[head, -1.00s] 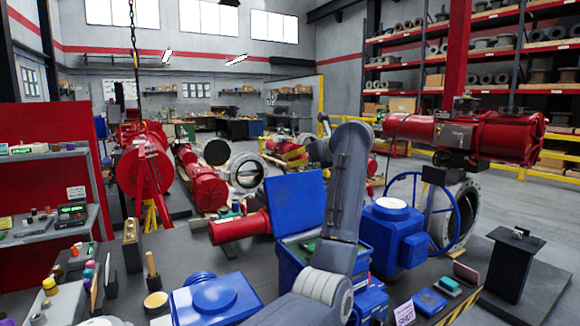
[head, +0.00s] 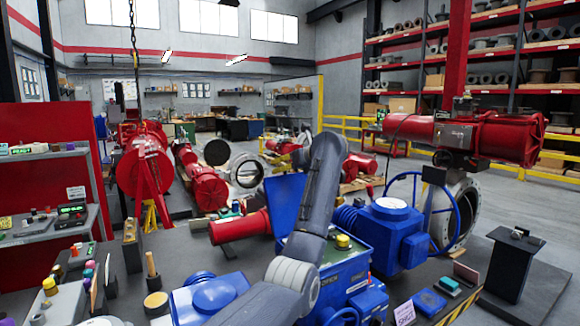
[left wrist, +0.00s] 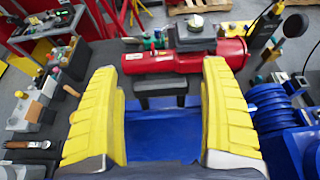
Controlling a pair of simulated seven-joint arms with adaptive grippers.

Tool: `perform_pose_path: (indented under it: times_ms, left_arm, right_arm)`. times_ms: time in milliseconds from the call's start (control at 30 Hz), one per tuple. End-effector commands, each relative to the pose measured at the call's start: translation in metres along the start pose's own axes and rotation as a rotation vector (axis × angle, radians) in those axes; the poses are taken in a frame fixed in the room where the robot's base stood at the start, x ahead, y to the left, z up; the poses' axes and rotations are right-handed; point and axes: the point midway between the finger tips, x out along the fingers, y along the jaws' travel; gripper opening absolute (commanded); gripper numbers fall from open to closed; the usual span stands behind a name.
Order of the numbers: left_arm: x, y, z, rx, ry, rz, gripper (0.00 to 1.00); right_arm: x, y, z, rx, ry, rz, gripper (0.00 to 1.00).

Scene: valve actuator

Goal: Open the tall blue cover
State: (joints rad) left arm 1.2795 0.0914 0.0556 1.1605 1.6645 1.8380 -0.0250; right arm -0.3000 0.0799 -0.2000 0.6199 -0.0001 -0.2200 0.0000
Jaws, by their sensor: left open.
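The tall blue cover (head: 283,198) stands raised, roughly upright, at the back of the blue actuator housing (head: 350,258) in the head view. My grey left arm crosses in front of it and hides its right part. The left gripper's fingers are hidden in the head view. In the left wrist view my left gripper (left wrist: 160,69) is open, with two yellow fingers wide apart. A blue panel (left wrist: 163,135), likely the cover, shows between and below the fingers; I cannot tell whether they touch it. My right gripper is not in view.
A red cylinder (head: 238,227) lies just left of the cover; it also shows beyond the fingers in the wrist view (left wrist: 190,62). A blue motor with a handwheel (head: 398,235) stands to the right. A blue part (head: 215,298) sits at front left. A yellow knob (head: 343,241) tops the housing.

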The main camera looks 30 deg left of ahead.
Motion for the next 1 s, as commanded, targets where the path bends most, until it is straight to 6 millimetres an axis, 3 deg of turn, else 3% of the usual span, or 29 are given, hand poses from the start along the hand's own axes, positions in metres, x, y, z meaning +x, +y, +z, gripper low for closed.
perform_pose_path:
  times_ms: [100, 700, 867, 1000]
  left_arm:
    - [0.0, 0.0, 0.0, 0.0, 0.0, 0.0, 0.79]
    - [0.0, 0.0, 0.0, 0.001, 0.0, 0.0, 0.1]
    - [-0.006, -0.002, -0.001, 0.002, -0.022, -0.003, 0.07]
    - [-0.024, -0.002, -0.001, 0.003, -0.104, -0.004, 0.07]
  right_arm:
    - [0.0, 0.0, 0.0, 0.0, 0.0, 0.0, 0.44]
    - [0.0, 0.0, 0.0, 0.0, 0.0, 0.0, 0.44]
    - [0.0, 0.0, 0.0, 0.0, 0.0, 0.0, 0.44]
    - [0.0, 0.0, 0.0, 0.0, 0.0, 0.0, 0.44]
